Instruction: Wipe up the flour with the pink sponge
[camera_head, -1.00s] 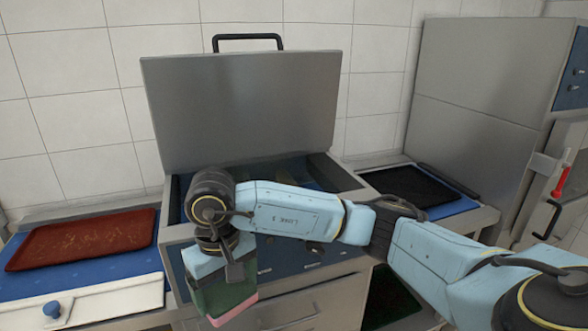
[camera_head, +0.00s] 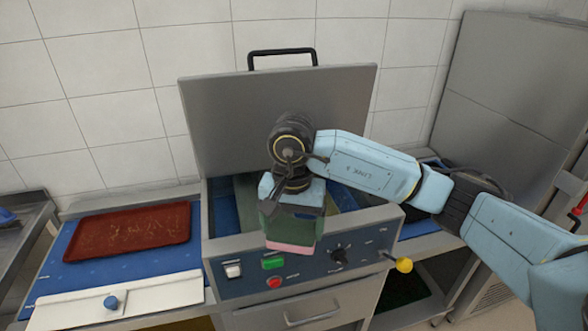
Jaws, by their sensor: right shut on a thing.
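The pink sponge (camera_head: 291,246) shows its pink edge below a dark green layer. My right gripper (camera_head: 293,212) is shut on it and holds it in front of the open oven (camera_head: 209,219), above the control panel. The jaws and wrist hide most of its upper part. A red-brown tray (camera_head: 85,250) lies at the left on the blue surface and bears pale streaks and specks (camera_head: 133,232) that look like flour. The sponge is apart from the tray, to its right. Whether there is flour inside the oven I cannot tell. My left gripper is out of view.
The raised steel lid (camera_head: 225,125) stands behind my right arm. The oven's front panel (camera_head: 235,287) has several knobs and buttons, and a yellow-tipped lever (camera_head: 403,265) sticks out at its right.

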